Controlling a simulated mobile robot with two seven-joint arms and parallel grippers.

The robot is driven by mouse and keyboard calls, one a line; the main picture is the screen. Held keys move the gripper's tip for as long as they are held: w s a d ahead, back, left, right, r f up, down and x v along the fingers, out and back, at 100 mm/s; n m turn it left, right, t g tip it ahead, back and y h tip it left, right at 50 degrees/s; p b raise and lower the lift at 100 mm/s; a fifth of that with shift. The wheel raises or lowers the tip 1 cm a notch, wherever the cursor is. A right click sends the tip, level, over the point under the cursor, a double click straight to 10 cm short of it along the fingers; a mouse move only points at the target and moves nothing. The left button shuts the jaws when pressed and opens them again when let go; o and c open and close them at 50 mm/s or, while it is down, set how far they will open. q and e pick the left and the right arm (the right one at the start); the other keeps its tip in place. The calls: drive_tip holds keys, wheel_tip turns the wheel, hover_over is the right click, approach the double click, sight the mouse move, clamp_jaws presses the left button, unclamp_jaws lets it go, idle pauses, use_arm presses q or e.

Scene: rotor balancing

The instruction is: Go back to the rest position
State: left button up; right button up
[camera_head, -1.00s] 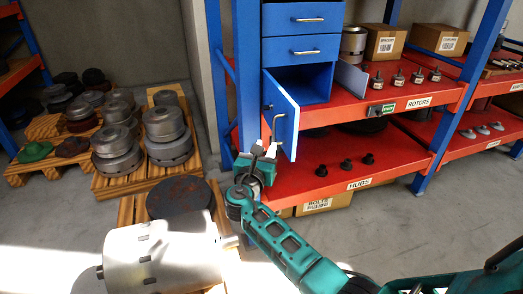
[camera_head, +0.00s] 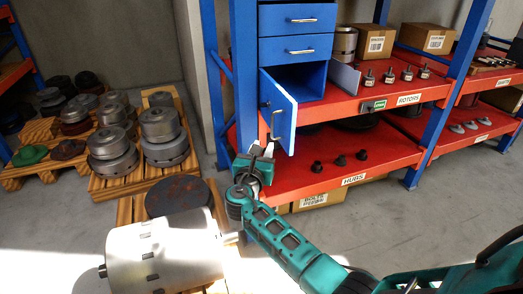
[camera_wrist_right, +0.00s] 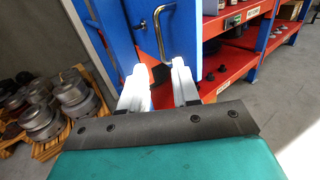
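My right gripper (camera_head: 262,150) is in front of the open blue cabinet door (camera_head: 279,112), just below its handle (camera_head: 275,124). In the right wrist view, the two pale fingers of this gripper (camera_wrist_right: 160,88) stand apart with nothing held between them. The door handle (camera_wrist_right: 157,30) shows beyond the fingertips, apart from them as far as I can tell. My left gripper is in neither view.
The red shelf (camera_head: 330,183) with several hubs is to the right of my gripper. The blue drawers (camera_head: 299,48) are above the open compartment. A large metal rotor (camera_head: 165,252) lies at lower left. Wooden pallets (camera_head: 105,190) hold stacked parts. Bare floor is at right.

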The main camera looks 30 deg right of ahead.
drive_tip(key=shift+f, duration=0.1)
drive_tip(key=s+a+f+m+g+y, duration=0.1)
drive_tip(key=s+a+f+m+y, duration=0.1)
drive_tip(key=s+f+m+y, duration=0.35)
drive_tip(key=s+a+f+m+g+y, duration=0.1)
drive_tip(key=s+a+f+m+y, duration=0.15)
drive_tip(key=s+f, duration=0.55)
drive_tip(key=s+a+f+m+y, duration=0.1)
drive_tip(key=s+a+m+y, duration=0.2)
drive_tip(key=s+m, duration=0.4)
drive_tip(key=s+a+f+m+y, duration=0.2)
drive_tip(key=s+a+m, duration=0.3)
drive_tip(key=s+m, duration=0.3)
drive_tip(key=shift+s+m+y, duration=0.3)
drive_tip(key=shift+m+y, duration=0.4)
drive_tip(key=shift+m, duration=0.2)
